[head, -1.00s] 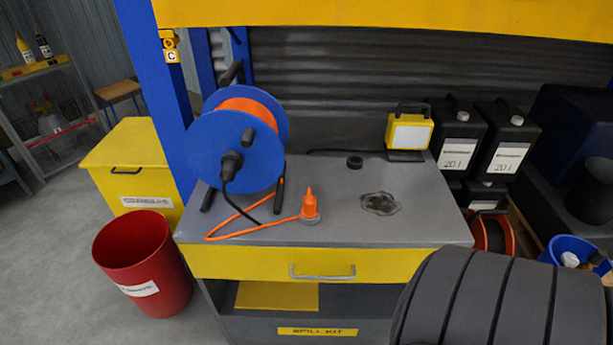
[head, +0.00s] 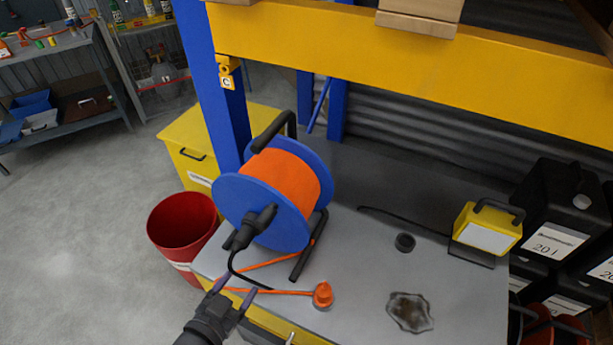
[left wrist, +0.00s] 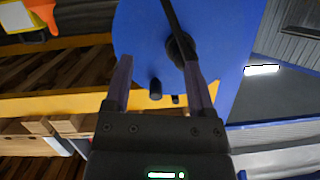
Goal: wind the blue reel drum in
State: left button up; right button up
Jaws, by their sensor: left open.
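The blue reel drum (head: 232,199), wound with orange cable (head: 280,181), stands upright in a black frame (head: 310,246) on the grey bench top. Black parts, a crank knob and a plug at the hub (head: 250,228), stick out of its near face; they overlap in the head view. An orange cable runs over the bench to an orange connector (head: 323,294). My left gripper (head: 232,291) is open and empty, below and in front of the drum. In the left wrist view the drum face (left wrist: 138,30) fills the space beyond the fingers, and a black knob (left wrist: 155,89) shows between them. My right gripper is out of view.
A blue post (head: 210,90) and a yellow beam (head: 400,60) frame the bench. A red bin (head: 182,228) and yellow chest stand left.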

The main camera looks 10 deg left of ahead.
aim_at(260, 226)
pick_arm(q)
notch_tip(260, 226, up, 10)
jog(key=w+d+t+h+p, duration=0.1)
jog(key=w+d+t+h, duration=0.1)
jog(key=t, duration=0.1)
jog(key=shift+m, duration=0.3)
jog(key=b+x, duration=0.1)
jog(key=x, duration=0.8)
jog(key=shift+w+f, duration=0.2)
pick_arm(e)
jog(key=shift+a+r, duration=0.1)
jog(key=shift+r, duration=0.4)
pick_arm(q)
grip_shut()
